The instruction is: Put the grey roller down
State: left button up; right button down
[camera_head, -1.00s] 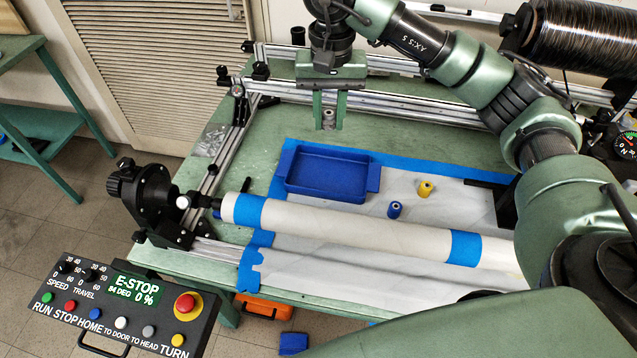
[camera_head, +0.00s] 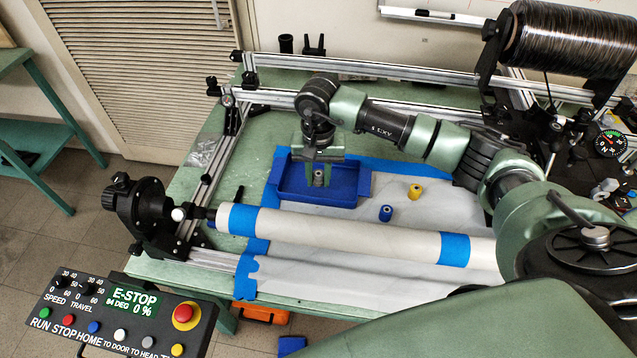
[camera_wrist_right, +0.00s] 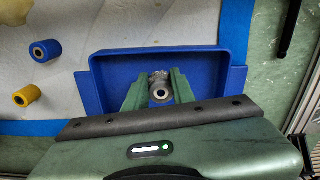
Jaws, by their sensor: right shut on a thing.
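My right gripper (camera_head: 319,177) is shut on the grey roller (camera_head: 318,178), which stands upright between the two green fingers. In the head view the gripper points down over the blue tray (camera_head: 346,200). The right wrist view shows the grey roller (camera_wrist_right: 160,88) between the fingers (camera_wrist_right: 160,92), inside the outline of the blue tray (camera_wrist_right: 90,100). I cannot tell whether the roller touches the tray floor. A blue roller (camera_head: 386,213) and a yellow roller (camera_head: 415,191) stand on the white sheet to the right of the tray. My left gripper is not in view.
A long white tube (camera_head: 340,231) with blue tape bands lies across the front of the green table (camera_head: 262,150). Aluminium rails (camera_head: 400,68) run along the back. A control box (camera_head: 120,310) with an E-STOP display is at the lower left. A black spool (camera_head: 565,45) is at the back right.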

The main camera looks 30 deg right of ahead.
aim_at(318, 186)
notch_tip(318, 186, down, 4)
jog(key=shift+r, duration=0.25)
jog(key=shift+f, duration=0.15)
jog(key=c, duration=1.2)
grip_release()
jog(key=shift+o, duration=0.2)
jog(key=shift+r, duration=0.5)
notch_tip(318, 186, up, 11)
jog(key=shift+r+b, duration=0.2)
jog(key=shift+b, duration=1.05)
